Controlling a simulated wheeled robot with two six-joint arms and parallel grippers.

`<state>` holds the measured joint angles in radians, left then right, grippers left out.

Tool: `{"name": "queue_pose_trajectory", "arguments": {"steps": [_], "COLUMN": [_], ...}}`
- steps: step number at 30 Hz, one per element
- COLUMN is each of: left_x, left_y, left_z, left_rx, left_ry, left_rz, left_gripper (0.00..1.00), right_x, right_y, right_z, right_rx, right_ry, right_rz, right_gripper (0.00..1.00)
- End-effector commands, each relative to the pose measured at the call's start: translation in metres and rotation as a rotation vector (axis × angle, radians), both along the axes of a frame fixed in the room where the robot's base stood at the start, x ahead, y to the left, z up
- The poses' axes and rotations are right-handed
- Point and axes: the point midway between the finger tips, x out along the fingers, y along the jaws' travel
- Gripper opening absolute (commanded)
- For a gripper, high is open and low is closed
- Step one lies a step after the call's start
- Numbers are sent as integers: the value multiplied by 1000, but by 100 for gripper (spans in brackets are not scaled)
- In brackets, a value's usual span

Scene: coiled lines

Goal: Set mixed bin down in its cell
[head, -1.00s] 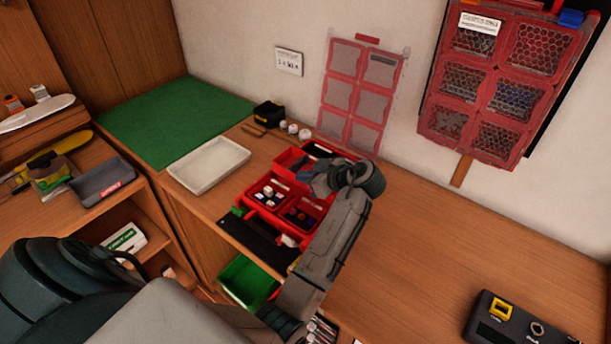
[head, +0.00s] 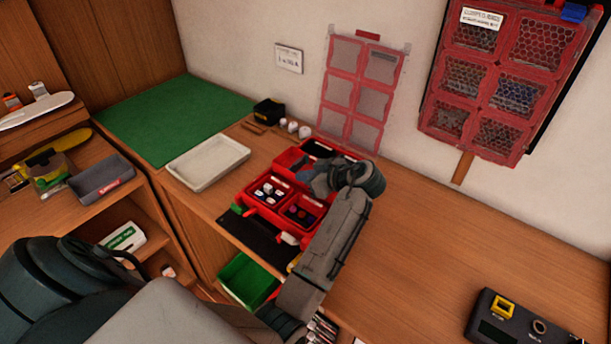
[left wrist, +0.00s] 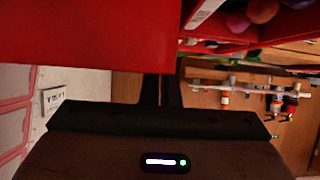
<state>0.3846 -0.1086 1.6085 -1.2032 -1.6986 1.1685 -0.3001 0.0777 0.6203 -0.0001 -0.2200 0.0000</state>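A red organizer case (head: 290,157) stands on the bench with red bins in it. One front bin (head: 268,204) holds white and dark pieces. Beside it, a red bin (head: 290,222) holds dark and coloured pieces, close to my left gripper (head: 318,182). My arm hides part of the case, and I cannot tell from the head view which bin is the mixed bin. In the left wrist view my gripper's fingers (left wrist: 161,88) are close together at a red bin wall (left wrist: 90,35), which hides their tips. My right gripper is out of view.
A white tray (head: 208,163) and a green mat (head: 170,120) lie left of the case. A black mat (head: 262,243) lies in front, with a green bin (head: 247,280) below. A dark device (head: 520,318) sits far right. The bench between is clear.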

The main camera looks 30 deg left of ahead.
Motion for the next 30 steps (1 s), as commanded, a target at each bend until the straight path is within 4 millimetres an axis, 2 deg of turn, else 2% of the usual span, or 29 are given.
{"name": "queue_pose_trajectory", "arguments": {"steps": [30], "left_x": [0], "left_y": [0], "left_z": [-21], "left_rx": [1], "left_ry": [0], "left_rz": [0], "left_gripper": [0], "right_x": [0], "right_y": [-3], "right_z": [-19], "right_rx": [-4], "right_ry": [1], "right_rz": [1], "right_gripper": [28]}}
